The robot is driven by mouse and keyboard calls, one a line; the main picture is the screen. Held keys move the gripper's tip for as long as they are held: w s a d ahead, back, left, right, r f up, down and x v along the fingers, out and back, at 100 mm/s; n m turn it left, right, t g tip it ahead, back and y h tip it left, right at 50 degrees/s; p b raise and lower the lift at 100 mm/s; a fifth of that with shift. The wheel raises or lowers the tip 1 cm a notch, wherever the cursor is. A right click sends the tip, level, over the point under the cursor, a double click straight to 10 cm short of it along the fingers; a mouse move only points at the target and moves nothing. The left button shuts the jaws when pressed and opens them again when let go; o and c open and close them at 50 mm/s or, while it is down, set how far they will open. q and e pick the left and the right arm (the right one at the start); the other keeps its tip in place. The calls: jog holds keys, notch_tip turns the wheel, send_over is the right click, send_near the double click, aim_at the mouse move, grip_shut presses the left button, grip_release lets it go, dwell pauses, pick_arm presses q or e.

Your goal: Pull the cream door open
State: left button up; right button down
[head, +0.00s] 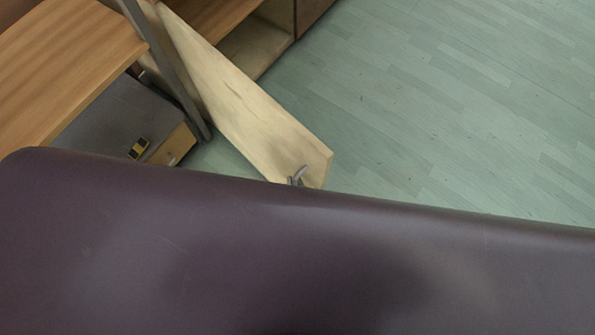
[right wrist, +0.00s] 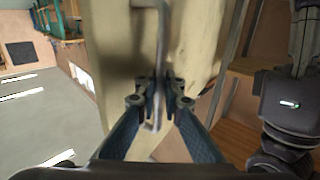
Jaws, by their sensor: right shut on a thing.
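The cream door (head: 245,100) stands swung out from a wooden cabinet (head: 258,42), whose opening shows behind it in the head view. A small grey handle (head: 299,174) shows near its free end. In the right wrist view the cream door (right wrist: 118,50) fills the middle. Its metal bar handle (right wrist: 162,45) runs upright between the fingers of my right gripper (right wrist: 160,95). My right gripper is shut on the handle. My left gripper is in neither view.
A large dark purple surface (head: 300,265) hides the lower half of the head view. The pale green floor (head: 450,110) at right is clear.

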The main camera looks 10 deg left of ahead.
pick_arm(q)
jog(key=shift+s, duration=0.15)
pick_arm(e)
jog(key=shift+f, duration=0.1)
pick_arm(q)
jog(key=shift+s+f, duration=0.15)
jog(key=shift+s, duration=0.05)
pick_arm(e)
jog(key=c, duration=2.1)
grip_release()
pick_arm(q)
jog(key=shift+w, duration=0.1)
pick_arm(e)
jog(key=shift+v, duration=3.8)
